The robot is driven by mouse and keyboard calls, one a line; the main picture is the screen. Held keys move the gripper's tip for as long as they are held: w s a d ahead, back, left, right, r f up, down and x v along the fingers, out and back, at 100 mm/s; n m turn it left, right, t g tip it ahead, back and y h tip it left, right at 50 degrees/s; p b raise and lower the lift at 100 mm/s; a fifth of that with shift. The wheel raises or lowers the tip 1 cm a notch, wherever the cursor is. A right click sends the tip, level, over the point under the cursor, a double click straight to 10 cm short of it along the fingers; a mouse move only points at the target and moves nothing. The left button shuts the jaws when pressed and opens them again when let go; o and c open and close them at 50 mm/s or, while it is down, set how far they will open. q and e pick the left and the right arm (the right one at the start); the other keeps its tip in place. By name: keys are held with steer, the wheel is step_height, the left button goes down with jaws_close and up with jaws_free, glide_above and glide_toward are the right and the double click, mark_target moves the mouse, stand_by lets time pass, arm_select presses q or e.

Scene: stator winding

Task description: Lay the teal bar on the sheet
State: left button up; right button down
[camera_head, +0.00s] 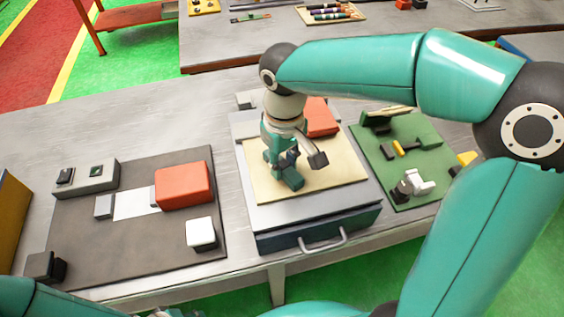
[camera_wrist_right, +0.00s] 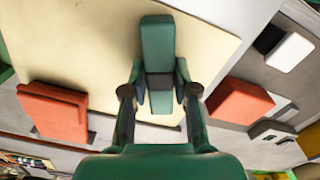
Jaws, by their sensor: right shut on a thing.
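The teal bar (camera_head: 291,180) is between the fingers of my right gripper (camera_head: 288,163), over the cream sheet (camera_head: 340,172). In the right wrist view the teal bar (camera_wrist_right: 158,42) points away from the palm, and my right gripper (camera_wrist_right: 160,82) is shut on its near part, with a dark block-like part between the fingers. The cream sheet (camera_wrist_right: 80,50) lies behind it. I cannot tell whether the bar touches the sheet. My left gripper is not in view.
The sheet lies on a grey drawer unit (camera_head: 300,238), with an orange block (camera_head: 320,117) at its back. A dark mat (camera_head: 110,250) at left holds an orange box (camera_head: 183,184) and a white cube (camera_head: 200,233). A green mat (camera_head: 425,150) with several small parts is at right.

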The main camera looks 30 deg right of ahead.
mark_target(284, 166)
steer(key=shift+f, duration=0.1)
steer(key=c, duration=0.9)
jaws_free()
step_height(284, 166, up, 12)
steer(key=shift+r+p, duration=0.15)
steer(key=shift+p, duration=0.3)
